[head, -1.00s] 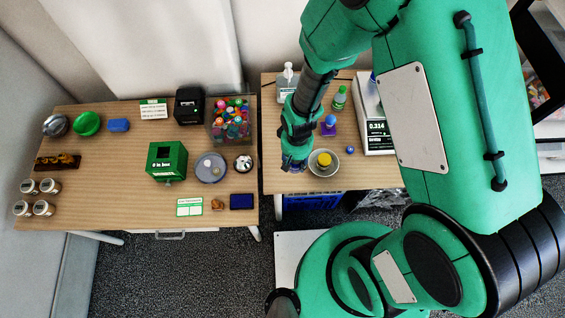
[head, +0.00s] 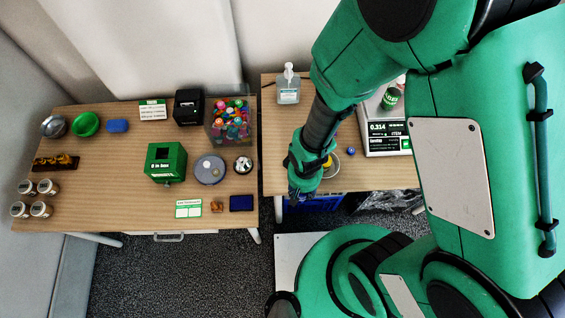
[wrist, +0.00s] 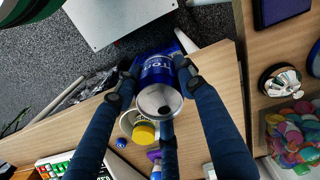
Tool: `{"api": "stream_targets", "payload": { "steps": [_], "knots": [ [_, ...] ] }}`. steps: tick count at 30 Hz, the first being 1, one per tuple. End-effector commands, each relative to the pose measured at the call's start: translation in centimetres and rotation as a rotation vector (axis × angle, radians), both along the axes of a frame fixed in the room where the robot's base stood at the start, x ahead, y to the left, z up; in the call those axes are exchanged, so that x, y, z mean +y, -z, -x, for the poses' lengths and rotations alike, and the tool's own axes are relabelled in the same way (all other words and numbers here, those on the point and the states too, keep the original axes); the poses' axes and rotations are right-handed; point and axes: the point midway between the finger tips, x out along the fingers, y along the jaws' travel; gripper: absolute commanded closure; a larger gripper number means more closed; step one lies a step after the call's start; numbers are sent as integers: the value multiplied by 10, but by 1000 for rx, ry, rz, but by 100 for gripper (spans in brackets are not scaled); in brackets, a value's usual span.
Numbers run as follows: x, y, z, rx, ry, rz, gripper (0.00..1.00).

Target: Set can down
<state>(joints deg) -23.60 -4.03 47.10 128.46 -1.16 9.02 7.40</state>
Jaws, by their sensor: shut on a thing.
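A blue can (wrist: 158,72) with a silver end is between the dark fingers of my gripper (wrist: 158,92) in the wrist view. The fingers are shut around its sides.
A scale (head: 385,140), a small blue ball (head: 351,152) and a sanitizer bottle (head: 288,90) stand on this table. The left table (head: 110,185) holds many items.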

Motion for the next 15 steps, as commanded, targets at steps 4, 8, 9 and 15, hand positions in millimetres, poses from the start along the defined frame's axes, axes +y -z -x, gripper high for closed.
{"api": "stream_targets", "payload": {
  "steps": [4,8,9,15],
  "knots": [
    [3,1,-8,0,0,0,70],
    [10,3,-25,-2,0,-1,70],
    [12,4,-31,-1,0,0,70],
    [26,8,-68,0,0,0,70]
  ]
}}
